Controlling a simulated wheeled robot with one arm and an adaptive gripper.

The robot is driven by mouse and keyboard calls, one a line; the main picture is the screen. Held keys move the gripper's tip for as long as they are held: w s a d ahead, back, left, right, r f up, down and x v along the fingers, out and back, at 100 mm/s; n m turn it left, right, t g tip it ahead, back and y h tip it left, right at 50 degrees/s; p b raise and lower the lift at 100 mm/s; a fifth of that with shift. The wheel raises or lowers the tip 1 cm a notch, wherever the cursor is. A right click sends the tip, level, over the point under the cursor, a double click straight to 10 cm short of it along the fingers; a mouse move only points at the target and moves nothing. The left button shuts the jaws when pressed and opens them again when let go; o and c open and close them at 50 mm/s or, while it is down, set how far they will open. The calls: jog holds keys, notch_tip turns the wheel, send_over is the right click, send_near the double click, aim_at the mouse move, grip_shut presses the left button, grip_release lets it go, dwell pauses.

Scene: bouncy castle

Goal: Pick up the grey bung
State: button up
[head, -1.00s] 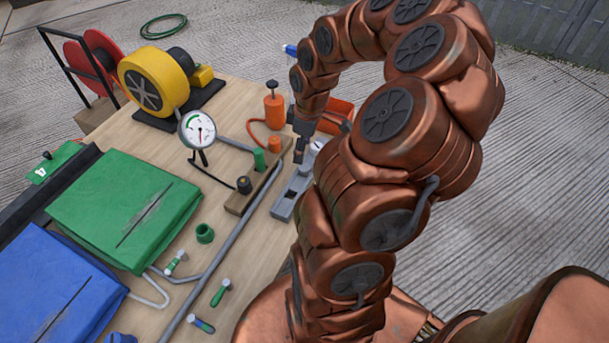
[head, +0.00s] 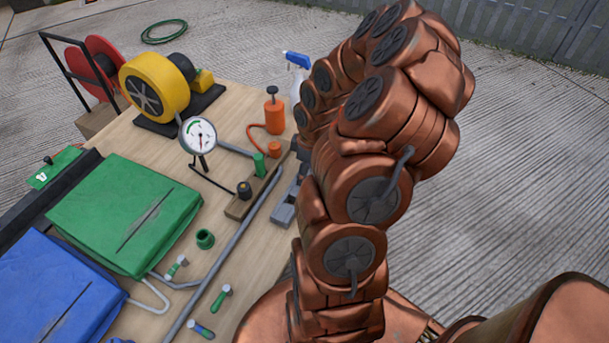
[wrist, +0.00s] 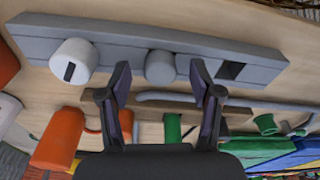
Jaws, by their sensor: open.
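The grey bung (wrist: 160,67) is a short grey cylinder standing in a long grey block (wrist: 110,37) in the wrist view. My gripper (wrist: 160,65) is open, one finger on either side of the bung with gaps between. I cannot tell how far the fingertips are above the block. A paler knob with a dark slot (wrist: 74,60) stands left of the bung, and a square dark hole (wrist: 231,70) lies right of it. In the head view, my arm hides the bung and most of the gripper; only the near end of the grey block (head: 283,213) shows.
A wooden strip (head: 237,208) with green (head: 259,165), black and orange plugs runs beside the block. An orange pump bottle (head: 274,112) and a spray bottle (head: 296,62) stand nearby. A gauge (head: 198,135), yellow blower (head: 152,82) and folded green fabric (head: 125,212) fill the table's left.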

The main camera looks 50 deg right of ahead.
jog(key=shift+f, duration=0.2)
jog(key=c, duration=1)
jog(key=shift+r, duration=0.1)
